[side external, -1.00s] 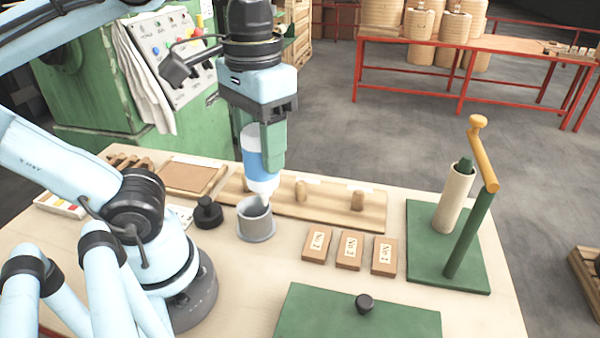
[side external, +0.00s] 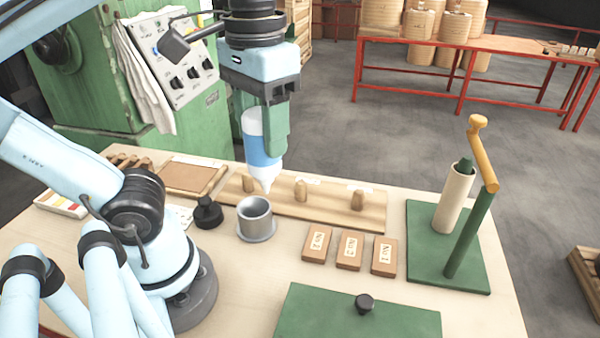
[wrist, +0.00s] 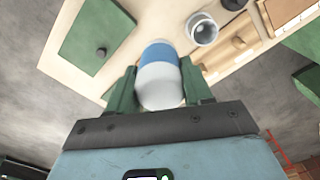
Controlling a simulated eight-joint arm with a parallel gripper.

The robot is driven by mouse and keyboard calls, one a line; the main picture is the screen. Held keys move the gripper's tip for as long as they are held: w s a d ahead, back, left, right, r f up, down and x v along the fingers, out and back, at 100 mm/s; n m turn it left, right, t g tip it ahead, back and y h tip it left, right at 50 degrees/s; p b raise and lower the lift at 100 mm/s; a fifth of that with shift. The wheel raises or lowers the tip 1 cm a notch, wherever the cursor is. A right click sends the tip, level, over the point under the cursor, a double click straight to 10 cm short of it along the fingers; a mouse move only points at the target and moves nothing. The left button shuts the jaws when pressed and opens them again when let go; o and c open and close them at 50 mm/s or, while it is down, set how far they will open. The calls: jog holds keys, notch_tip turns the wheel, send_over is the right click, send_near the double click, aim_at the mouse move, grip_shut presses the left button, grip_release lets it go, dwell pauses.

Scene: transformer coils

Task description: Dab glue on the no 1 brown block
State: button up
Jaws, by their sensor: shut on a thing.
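My gripper (side external: 272,140) is shut on a white and blue glue bottle (side external: 258,150), nozzle down. The nozzle tip is just above and behind the rim of a grey metal cup (side external: 255,217), apart from it. In the wrist view the bottle (wrist: 160,72) sits between the green fingers, with the cup (wrist: 203,30) beyond it. Three brown blocks with paper labels lie in a row right of the cup: a left block (side external: 317,245), a middle block (side external: 349,251) and a right block (side external: 384,257). The labels are small; the right one seems to read No 1.
A wooden rail with pegs (side external: 330,212) lies behind the cup and blocks. A green stand (side external: 425,262) with a roll and crank handle is at right. A green lidded plate (side external: 330,312) with black knob is in front. A black knob piece (side external: 208,213) stands left of the cup.

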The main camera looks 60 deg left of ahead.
jog(key=w+d+f, duration=0.3)
jog(key=w+d, duration=0.1)
jog(key=w, duration=0.6)
jog(key=w+d+f, duration=0.4)
jog(key=w+f, duration=0.5)
jog(key=f, duration=0.4)
jog(key=shift+w+d+f, duration=0.15)
jog(key=shift+w+f, duration=0.15)
jog(key=shift+f, duration=0.1)
jog(key=shift+f, duration=0.4)
jog(key=shift+r, duration=0.1)
dwell(0.4)
jog(key=shift+r, duration=2.4)
